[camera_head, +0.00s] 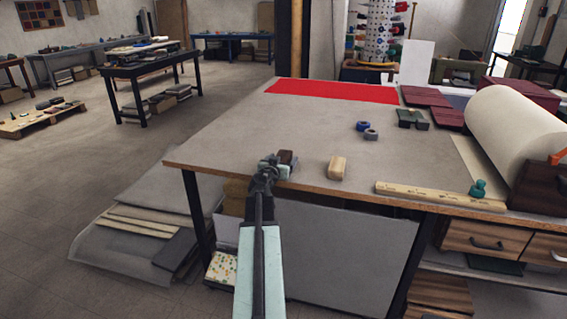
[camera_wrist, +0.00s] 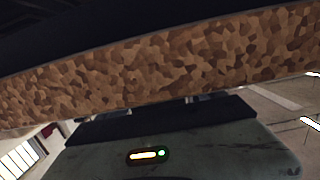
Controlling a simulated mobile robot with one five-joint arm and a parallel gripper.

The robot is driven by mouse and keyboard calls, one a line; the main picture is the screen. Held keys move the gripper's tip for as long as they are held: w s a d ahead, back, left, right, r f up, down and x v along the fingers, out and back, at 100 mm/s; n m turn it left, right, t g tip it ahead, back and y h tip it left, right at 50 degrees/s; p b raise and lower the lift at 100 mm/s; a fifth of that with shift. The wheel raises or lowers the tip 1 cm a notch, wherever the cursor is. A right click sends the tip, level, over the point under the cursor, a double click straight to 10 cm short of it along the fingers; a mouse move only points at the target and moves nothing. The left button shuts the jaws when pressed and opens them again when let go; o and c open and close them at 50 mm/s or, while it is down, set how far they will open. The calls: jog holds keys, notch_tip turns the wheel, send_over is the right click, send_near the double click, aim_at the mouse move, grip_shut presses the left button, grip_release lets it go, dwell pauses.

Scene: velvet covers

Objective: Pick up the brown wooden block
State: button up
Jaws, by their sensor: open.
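A small dark brown block (camera_head: 286,156) stands near the front edge of the grey worktable, at its left part. My gripper (camera_head: 272,167) is at that edge, just in front of and left of the dark block, partly covering it. The jaws are open. I cannot tell whether they touch the block. A light tan wooden block (camera_head: 337,168) lies a little to the right, apart from my gripper. In the wrist view neither block shows; a mottled brown board edge (camera_wrist: 170,62) fills the upper part.
The worktable (camera_head: 230,150) also holds a long pale wooden strip (camera_head: 430,194), a green knobbed tool (camera_head: 478,188), blue and grey rings (camera_head: 366,130), a red sheet (camera_head: 330,90) and a large cream roll (camera_head: 515,135). Boards lean below. The table's left middle is clear.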

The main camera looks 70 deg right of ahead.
jog(key=shift+d, duration=0.15)
jog(key=c, duration=1.6)
jog(key=shift+r, duration=0.1)
jog(key=shift+c, duration=0.2)
